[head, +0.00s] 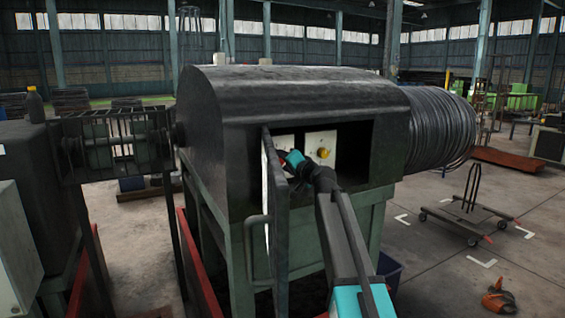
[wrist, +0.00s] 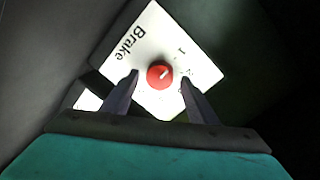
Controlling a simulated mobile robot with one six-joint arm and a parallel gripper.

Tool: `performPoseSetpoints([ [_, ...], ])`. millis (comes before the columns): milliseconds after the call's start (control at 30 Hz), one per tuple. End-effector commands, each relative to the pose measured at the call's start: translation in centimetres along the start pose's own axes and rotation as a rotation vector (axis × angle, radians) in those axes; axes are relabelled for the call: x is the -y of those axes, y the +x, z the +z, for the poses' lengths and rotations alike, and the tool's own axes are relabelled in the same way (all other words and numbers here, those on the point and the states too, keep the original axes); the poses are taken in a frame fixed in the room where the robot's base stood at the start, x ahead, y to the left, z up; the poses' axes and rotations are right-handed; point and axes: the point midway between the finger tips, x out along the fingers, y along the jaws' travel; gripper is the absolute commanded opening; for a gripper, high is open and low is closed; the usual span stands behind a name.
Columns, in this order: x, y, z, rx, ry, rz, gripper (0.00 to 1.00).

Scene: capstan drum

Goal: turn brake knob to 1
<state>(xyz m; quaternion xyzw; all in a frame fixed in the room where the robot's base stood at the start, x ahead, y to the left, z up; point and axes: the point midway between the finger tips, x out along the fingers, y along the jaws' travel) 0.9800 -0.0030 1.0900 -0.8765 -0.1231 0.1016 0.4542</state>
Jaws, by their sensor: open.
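The brake knob (wrist: 160,74) is a round red knob with a short white mark that points to the upper right in the wrist view. It sits on a white panel (wrist: 150,36) printed "Brake", with a 1 (wrist: 181,50) and further blurred figures beside the knob. I cannot tell exactly which figure the mark meets. My gripper (wrist: 159,77) is open, its two dark fingers on either side of the knob with gaps visible. Whether the tips reach its depth is unclear.
An open door (head: 277,205) with a handle stands just left of my arm. The dark housing (head: 300,95) surrounds the opening. A white panel with a yellow knob (head: 323,153) is right of my gripper. A wire coil (head: 443,125) projects at right.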

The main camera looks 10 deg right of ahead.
Motion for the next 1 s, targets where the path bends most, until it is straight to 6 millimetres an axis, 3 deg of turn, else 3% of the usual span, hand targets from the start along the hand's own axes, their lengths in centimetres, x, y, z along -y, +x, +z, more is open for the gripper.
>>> performPoseSetpoints([
  [1000, -0.1, -10.8, 0.1, -0.002, -0.001, 0.001, 0.53],
])
